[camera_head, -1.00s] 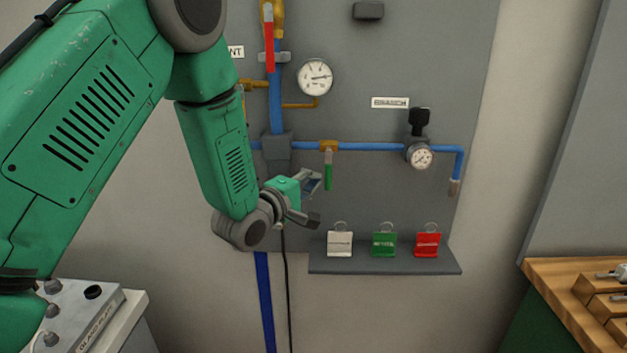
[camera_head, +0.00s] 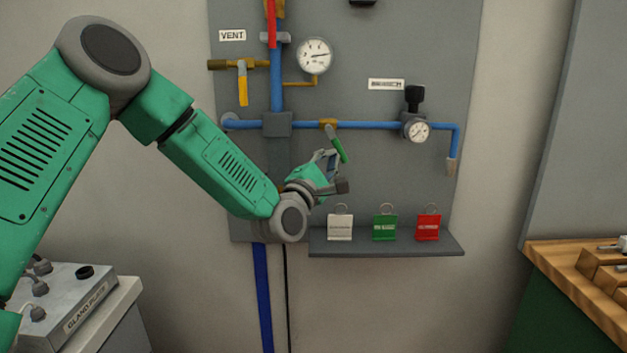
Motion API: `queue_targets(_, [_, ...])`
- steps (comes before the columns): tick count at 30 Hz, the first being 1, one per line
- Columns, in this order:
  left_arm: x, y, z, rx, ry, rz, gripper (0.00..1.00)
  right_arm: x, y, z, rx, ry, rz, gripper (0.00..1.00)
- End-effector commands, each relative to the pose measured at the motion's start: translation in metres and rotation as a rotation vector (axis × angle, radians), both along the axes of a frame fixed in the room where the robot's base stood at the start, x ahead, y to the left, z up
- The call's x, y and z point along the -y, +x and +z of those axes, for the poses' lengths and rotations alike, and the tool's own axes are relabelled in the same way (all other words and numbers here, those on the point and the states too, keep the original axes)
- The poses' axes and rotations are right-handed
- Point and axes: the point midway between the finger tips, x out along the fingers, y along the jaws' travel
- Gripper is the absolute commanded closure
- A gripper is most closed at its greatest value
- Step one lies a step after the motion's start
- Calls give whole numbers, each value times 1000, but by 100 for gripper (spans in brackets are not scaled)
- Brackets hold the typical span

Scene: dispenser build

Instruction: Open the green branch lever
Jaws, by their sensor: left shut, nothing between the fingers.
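The green branch lever (camera_head: 337,144) hangs from the brass valve (camera_head: 328,124) on the horizontal blue pipe (camera_head: 370,125). It is tilted, its free end pointing down and to the right. My left gripper (camera_head: 331,160) is just below and left of the lever, shut with nothing between its fingers. Its fingertips look close to or against the lever's left side; I cannot tell whether they touch. My right gripper is not in view.
A red lever (camera_head: 271,22) and a yellow vent lever (camera_head: 243,86) are on the same panel. A gauge (camera_head: 314,56) and a regulator (camera_head: 415,128) sit nearby. The shelf (camera_head: 390,248) below holds white (camera_head: 340,226), green (camera_head: 384,227) and red (camera_head: 428,226) tags.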

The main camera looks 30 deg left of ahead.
Motion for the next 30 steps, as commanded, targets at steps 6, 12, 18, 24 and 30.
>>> queue_targets(6, [9,6,-8,108,-179,1,100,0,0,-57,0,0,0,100])
queue_targets(12, [18,11,-3,207,-342,0,100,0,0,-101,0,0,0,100])
queue_targets(18, [28,15,5,308,-501,-2,100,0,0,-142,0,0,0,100])
queue_targets(24, [36,19,15,398,-648,-3,100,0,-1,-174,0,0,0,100])
queue_targets(30, [39,21,24,469,-765,-3,100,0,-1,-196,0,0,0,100])
